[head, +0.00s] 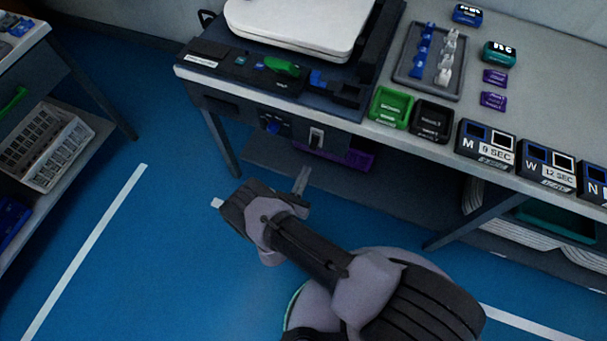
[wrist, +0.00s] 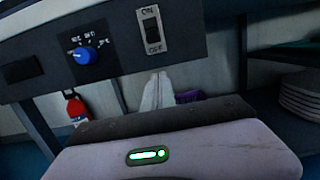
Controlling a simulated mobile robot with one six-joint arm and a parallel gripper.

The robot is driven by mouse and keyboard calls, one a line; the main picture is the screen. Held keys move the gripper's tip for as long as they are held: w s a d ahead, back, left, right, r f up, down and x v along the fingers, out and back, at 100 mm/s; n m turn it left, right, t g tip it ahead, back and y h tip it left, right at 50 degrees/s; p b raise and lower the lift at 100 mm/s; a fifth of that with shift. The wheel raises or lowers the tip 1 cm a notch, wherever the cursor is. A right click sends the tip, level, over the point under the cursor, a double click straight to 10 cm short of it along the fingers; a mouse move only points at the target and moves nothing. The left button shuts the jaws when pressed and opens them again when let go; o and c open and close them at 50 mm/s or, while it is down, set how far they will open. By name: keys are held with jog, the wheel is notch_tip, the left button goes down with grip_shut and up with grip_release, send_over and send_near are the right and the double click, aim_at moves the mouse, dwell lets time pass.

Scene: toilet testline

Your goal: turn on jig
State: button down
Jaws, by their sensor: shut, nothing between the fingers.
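The jig (head: 275,70) is a dark unit on the workbench with a white toilet seat lid (head: 300,22) on top. Its front panel carries an ON/OFF rocker switch (wrist: 152,29), labelled ON above and OFF below, and a blue rotary knob (wrist: 88,56) to the switch's left. In the head view the switch (head: 316,138) and knob (head: 272,125) sit under the bench's front edge. My gripper (wrist: 160,90) is shut and empty, its pale fingertips below the switch in the wrist view and apart from it. In the head view the fingertips (head: 302,180) are in front of the panel.
Green and black bins (head: 390,105) and timer boxes marked M and W (head: 487,143) line the bench's front edge. A grey tray (head: 408,75) holds blue and white parts. A side shelf with a white basket (head: 52,145) stands left. Blue floor between is clear.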

aim_at(313, 145)
jog(key=w+d+r+b, duration=0.1)
jog(key=w+r+b, duration=0.1)
jog(key=w+r, duration=0.2)
jog(key=shift+d+r, duration=0.25)
jog(key=shift+w, duration=0.1)
